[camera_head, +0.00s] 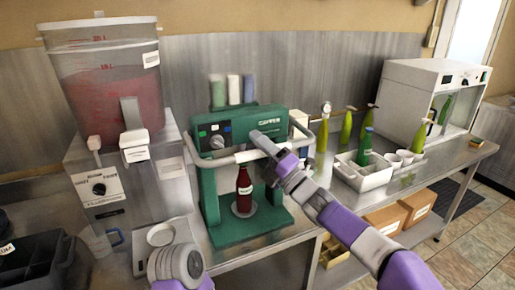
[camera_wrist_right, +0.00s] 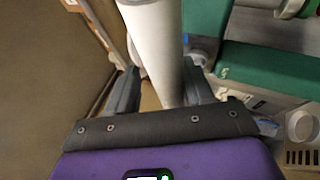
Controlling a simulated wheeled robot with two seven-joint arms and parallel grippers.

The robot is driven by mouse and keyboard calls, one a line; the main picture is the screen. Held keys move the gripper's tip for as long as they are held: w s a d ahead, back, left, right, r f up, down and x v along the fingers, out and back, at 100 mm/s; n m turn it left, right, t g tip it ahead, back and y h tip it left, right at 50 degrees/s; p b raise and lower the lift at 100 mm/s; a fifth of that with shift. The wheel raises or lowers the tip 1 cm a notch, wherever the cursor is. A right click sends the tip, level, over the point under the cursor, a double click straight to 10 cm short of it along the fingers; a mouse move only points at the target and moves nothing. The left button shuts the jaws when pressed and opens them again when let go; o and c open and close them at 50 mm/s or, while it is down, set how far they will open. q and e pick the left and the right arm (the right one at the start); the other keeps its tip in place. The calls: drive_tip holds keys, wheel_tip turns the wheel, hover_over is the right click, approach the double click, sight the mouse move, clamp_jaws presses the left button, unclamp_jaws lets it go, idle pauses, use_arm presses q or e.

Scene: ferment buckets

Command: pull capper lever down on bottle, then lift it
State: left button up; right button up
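The green capper (camera_head: 207,187) stands on the metal bench with a pale curved lever bar (camera_head: 222,159) across its front, below the label panel. A dark red bottle (camera_head: 243,188) with a light label stands upright on its base, under the bar. My right gripper (camera_head: 262,142) is at the middle of the bar, above and right of the bottle. In the right wrist view the pale bar (camera_wrist_right: 158,45) runs between the two fingers (camera_wrist_right: 160,88); whether both press on it is unclear. My left forearm shows at the bottom left; its fingers are not visible.
A large red-filled container (camera_head: 105,95) stands on a dispenser at left. Green bottles (camera_head: 346,128), a white crate (camera_head: 362,177) and a white cabinet (camera_head: 410,95) stand at right. Cardboard boxes (camera_head: 385,217) sit below. A dark bin (camera_head: 35,262) is at lower left.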

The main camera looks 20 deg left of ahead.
drive_tip(key=shift+w+f, duration=0.1)
drive_tip(key=shift+d+f, duration=0.15)
drive_tip(key=shift+d, duration=0.05)
drive_tip(key=v, duration=0.7)
drive_tip(key=shift+b, duration=0.3)
